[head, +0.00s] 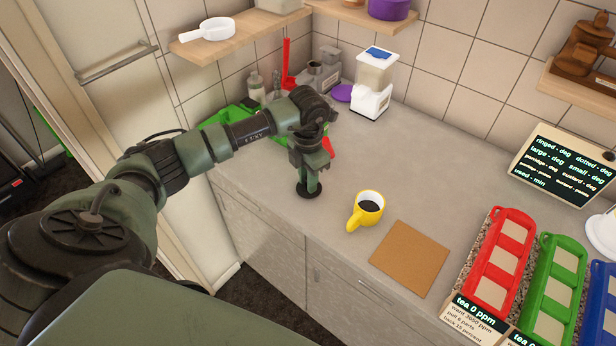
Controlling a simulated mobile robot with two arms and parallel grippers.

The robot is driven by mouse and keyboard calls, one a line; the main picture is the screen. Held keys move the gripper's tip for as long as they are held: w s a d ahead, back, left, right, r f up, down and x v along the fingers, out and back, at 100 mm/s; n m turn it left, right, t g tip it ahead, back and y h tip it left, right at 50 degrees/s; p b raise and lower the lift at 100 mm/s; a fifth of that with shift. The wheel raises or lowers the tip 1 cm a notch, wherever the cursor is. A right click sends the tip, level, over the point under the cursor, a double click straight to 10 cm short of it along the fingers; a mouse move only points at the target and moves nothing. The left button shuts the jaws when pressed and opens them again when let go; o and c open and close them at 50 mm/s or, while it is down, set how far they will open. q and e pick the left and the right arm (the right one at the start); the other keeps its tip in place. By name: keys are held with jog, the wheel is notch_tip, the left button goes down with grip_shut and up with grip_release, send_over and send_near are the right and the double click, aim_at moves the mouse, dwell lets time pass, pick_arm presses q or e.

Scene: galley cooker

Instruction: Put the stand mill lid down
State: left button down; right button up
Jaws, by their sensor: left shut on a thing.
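My left gripper (309,182) points down over the counter's front left part, shut on a small dark round disc, the stand mill lid (308,193). The lid is low at the counter surface; I cannot tell whether it touches. The fingers hide its middle. A white stand mill (371,101) with a clear hopper stands at the back, well behind the gripper. Something blue shows at the hopper's top. My right gripper is not in view.
A yellow mug (369,203) with dark liquid and a brown square mat (410,258) are right of the gripper. A purple disc (342,92) lies beside the mill. Red (501,262) and green (555,280) racks stand at right. Bare counter lies between mill and mug.

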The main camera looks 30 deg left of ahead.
pick_arm(q)
jog(key=shift+f, duration=0.1)
jog(key=c, duration=1.2)
grip_release()
jog(key=shift+r, duration=0.4)
notch_tip(320, 180, up, 12)
jog(key=b, duration=0.4)
jog(key=shift+f, duration=0.25)
